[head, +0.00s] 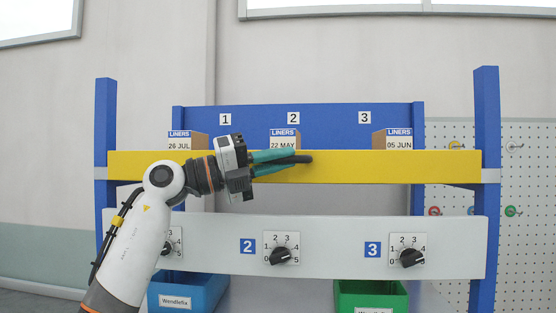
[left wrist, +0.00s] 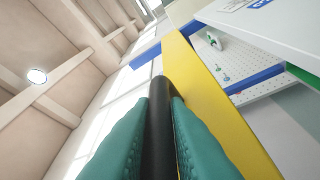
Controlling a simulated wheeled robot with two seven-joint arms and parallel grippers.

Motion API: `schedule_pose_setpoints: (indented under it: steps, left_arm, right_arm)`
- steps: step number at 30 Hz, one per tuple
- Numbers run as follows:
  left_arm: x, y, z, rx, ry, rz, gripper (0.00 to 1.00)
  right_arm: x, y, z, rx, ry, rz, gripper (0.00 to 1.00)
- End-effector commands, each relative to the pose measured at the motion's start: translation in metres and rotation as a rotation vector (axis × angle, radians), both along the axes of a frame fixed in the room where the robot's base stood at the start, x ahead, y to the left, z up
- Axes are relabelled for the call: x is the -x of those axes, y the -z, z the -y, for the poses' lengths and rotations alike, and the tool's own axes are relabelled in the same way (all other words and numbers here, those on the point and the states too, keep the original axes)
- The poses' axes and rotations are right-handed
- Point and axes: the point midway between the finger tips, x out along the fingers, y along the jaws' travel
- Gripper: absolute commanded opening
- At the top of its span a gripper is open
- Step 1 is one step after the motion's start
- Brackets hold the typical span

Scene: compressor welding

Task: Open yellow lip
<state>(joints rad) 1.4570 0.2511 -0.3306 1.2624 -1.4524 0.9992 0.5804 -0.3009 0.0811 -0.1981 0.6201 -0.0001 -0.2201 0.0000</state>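The yellow lip (head: 400,168) is a long bar across the front of the blue rack, between its two posts. It runs diagonally in the left wrist view (left wrist: 215,95). A black bar-like handle (head: 303,159) lies in front of the lip near its middle. My left gripper (head: 285,160) reaches in from the left, its teal fingers on both sides of the black handle. In the left wrist view the handle (left wrist: 159,115) runs lengthwise between the fingers, which appear to press against it. The lip looks upright and level. My right gripper is in neither view.
Liner boxes with date labels (head: 284,140) stand behind the lip. Below it is a white panel (head: 340,245) with numbered dials. A blue bin (head: 190,290) and a green bin (head: 370,298) stand underneath. A pegboard (head: 530,200) is at the right.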

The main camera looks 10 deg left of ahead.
Motion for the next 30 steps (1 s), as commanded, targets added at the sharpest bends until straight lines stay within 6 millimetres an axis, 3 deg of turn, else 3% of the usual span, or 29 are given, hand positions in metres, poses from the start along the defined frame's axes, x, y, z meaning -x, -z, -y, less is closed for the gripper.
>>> schedule_pose_setpoints:
  steps: [11, 30]
  left_arm:
    - [0.003, 0.006, -0.001, 0.000, -0.001, 0.073, 0.00]
    - [0.016, 0.028, 0.000, 0.000, 0.000, 0.507, 0.00]
  right_arm:
    - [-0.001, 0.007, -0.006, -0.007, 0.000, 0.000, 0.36]
    - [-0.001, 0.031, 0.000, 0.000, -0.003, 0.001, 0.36]
